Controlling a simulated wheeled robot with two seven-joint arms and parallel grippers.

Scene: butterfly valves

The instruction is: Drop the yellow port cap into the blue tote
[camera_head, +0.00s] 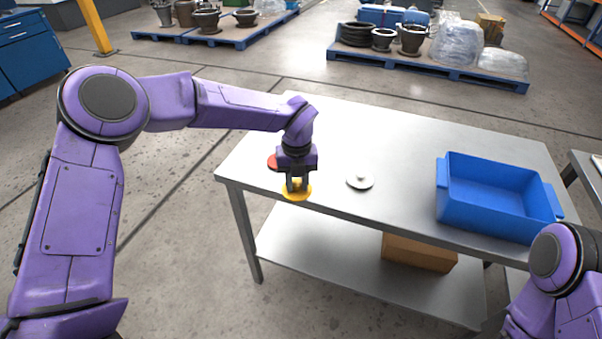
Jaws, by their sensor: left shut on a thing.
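The yellow port cap (297,194) is a round disc at the front left part of the metal table, near its front edge. My left gripper (297,184) points down onto it and is shut on it; the fingers hide its middle. I cannot tell whether the cap touches the table top. The blue tote (490,208) stands at the right end of the table, open at the top and empty as far as I see. My right arm shows at the lower right, but its gripper is out of view.
A red cap (273,162) lies just behind and left of my left gripper. A white cap (360,181) lies between the gripper and the tote. The table top (400,140) is otherwise clear. A cardboard box (418,252) sits on the lower shelf.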

